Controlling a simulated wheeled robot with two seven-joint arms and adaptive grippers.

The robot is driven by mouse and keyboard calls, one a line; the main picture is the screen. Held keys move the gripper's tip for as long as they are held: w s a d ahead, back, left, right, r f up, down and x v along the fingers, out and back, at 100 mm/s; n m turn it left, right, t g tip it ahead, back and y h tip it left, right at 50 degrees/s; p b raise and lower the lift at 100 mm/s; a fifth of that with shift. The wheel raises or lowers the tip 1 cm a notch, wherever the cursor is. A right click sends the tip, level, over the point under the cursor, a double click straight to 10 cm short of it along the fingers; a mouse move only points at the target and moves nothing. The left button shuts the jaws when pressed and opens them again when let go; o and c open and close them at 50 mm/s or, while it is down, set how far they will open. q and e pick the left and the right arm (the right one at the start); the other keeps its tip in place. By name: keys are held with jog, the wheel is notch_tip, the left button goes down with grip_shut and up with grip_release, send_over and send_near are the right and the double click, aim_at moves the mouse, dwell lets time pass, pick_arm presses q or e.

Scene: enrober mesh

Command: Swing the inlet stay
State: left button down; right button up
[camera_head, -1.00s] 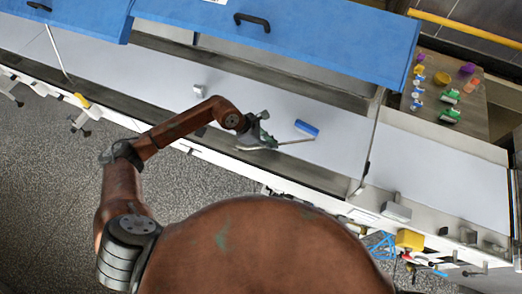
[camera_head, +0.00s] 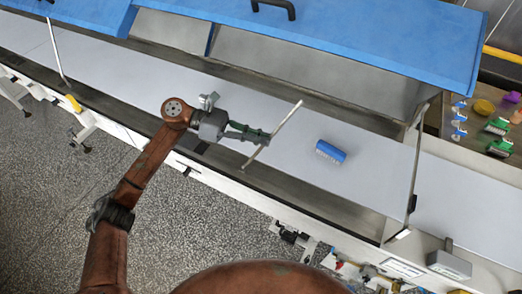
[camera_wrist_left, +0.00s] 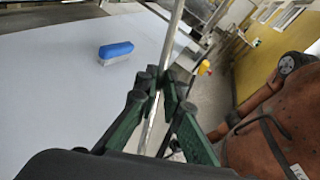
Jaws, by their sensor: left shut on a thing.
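My left gripper (camera_head: 258,136) is shut on a thin pale metal rod (camera_head: 286,115) above the light grey belt. The rod slants from lower left to upper right in the head view. In the left wrist view, the rod (camera_wrist_left: 174,30) runs between the fingers of the left gripper (camera_wrist_left: 160,90). A left stay (camera_head: 56,48) with a yellow grip (camera_head: 73,103) stands at the left blue cover. A right stay (camera_head: 416,165) with a dark grip reaches the right blue cover's corner. I cannot tell which rod is the inlet stay. My right gripper is out of view.
A blue-backed brush (camera_head: 331,152) lies on the belt (camera_head: 370,165), right of the gripper; it also shows in the left wrist view (camera_wrist_left: 116,50). The raised blue cover (camera_head: 390,40) overhangs the back. Colored items, including a green brush (camera_head: 497,127), stand at far right.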

pick_arm(q)
jog(key=w+a+n+g+h+b, duration=0.1)
jog(key=w+a+h+b, duration=0.2)
jog(key=a+h+b, duration=0.1)
jog(key=shift+w+a+r+b, duration=0.15)
jog(key=shift+a+r+b, duration=0.15)
jog(key=shift+a+b, duration=0.8)
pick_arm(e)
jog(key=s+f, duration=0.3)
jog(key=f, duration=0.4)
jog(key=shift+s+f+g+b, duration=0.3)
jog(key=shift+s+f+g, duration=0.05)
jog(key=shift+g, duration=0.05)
pick_arm(q)
jog(key=shift+d+h, duration=0.3)
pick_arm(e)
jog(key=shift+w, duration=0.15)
pick_arm(q)
jog(key=c, duration=2)
grip_release()
jog(key=shift+r, duration=0.1)
jog(key=shift+c, duration=0.2)
jog(key=v, duration=0.7)
jog(key=shift+a, duration=0.3)
jog(key=shift+w, duration=0.1)
